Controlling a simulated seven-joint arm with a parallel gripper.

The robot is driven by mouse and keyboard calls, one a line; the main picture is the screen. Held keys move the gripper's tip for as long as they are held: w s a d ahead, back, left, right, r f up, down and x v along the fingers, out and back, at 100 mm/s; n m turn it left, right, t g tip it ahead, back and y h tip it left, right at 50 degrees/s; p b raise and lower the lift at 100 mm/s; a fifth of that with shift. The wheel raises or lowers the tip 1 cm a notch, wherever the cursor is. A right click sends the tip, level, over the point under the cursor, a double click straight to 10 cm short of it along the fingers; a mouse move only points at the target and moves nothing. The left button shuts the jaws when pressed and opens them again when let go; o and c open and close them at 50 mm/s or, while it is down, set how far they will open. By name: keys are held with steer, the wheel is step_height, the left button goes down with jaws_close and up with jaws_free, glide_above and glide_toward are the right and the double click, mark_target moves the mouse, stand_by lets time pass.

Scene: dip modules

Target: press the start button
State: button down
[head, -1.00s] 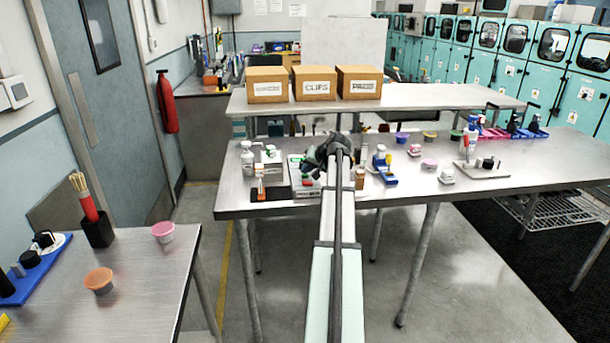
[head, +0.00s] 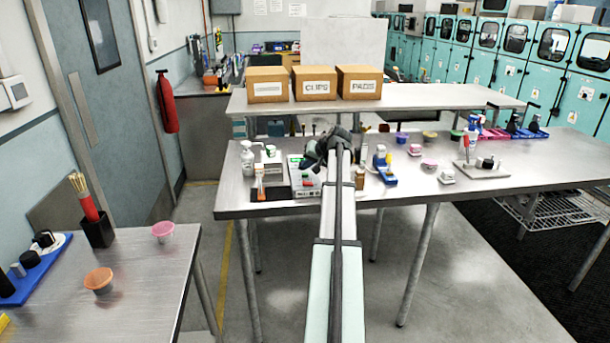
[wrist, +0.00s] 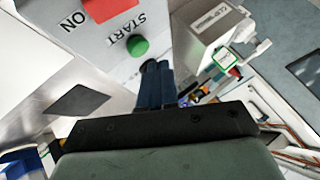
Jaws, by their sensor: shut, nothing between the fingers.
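The start button is a round green button (wrist: 138,46) beside the word START on a grey panel in the wrist view. My gripper (wrist: 154,68) is shut and empty, its dark blue fingertips just below the green button in the picture. A small gap shows between tips and button; I cannot tell the depth. In the head view my gripper (head: 324,148) is over the far bench, beside a white device (head: 305,180) with green and red marks. The arm hides part of that device, and the button cannot be made out there.
A red block or switch (wrist: 108,8) marked ON sits beside the button. A white box-shaped part (wrist: 212,25) rises to the right. On the bench, white bottles (head: 247,158) stand left and a blue holder (head: 384,175) stands right of the arm.

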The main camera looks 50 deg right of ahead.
mark_target(308, 174)
steer(key=shift+r, duration=2.3)
steer(key=shift+s, duration=0.1)
